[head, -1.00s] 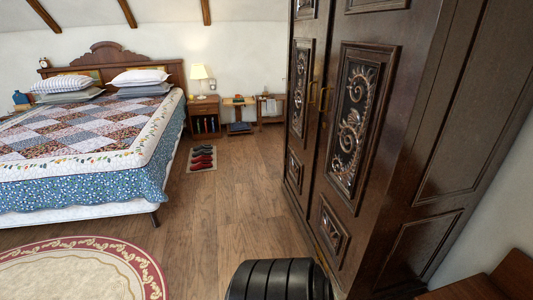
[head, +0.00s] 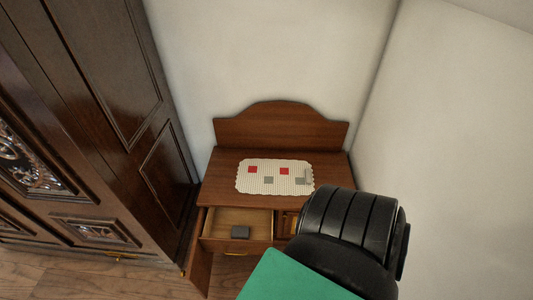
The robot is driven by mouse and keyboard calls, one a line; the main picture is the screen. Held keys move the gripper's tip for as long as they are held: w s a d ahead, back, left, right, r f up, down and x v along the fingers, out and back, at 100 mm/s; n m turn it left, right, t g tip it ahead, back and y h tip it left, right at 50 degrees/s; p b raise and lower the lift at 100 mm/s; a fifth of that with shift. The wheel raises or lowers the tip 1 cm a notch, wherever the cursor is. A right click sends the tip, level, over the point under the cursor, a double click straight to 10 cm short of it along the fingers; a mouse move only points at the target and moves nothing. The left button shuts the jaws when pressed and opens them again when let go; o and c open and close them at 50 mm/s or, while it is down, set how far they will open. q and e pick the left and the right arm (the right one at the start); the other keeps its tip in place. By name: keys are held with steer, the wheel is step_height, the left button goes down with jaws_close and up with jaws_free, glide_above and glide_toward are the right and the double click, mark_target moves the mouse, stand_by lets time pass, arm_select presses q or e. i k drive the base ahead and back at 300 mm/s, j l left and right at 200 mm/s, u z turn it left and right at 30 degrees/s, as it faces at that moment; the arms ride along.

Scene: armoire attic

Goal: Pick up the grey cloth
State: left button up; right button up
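Two small grey squares that look like folded cloths lie on a white scalloped mat (head: 243,184). One grey cloth (head: 268,180) is near the mat's front middle, and the other grey piece (head: 303,181) is at its right end. Two red squares, a left one (head: 253,169) and a right one (head: 284,171), lie on the same mat. A dark grey block-like item (head: 240,232) sits in the open drawer (head: 222,222) below. Neither gripper's fingers show. A black arm link of mine covers the table's front right.
The mat is on a wooden dressing table (head: 218,180) with a raised back. A cabinet door (head: 199,258) stands open below left. A dark wardrobe (head: 100,130) stands close on the left, walls behind and right. A flat green thing (head: 295,280), unclear what, fills the bottom.

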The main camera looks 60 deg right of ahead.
mark_target(238, 232)
steer(key=z, duration=1.4)
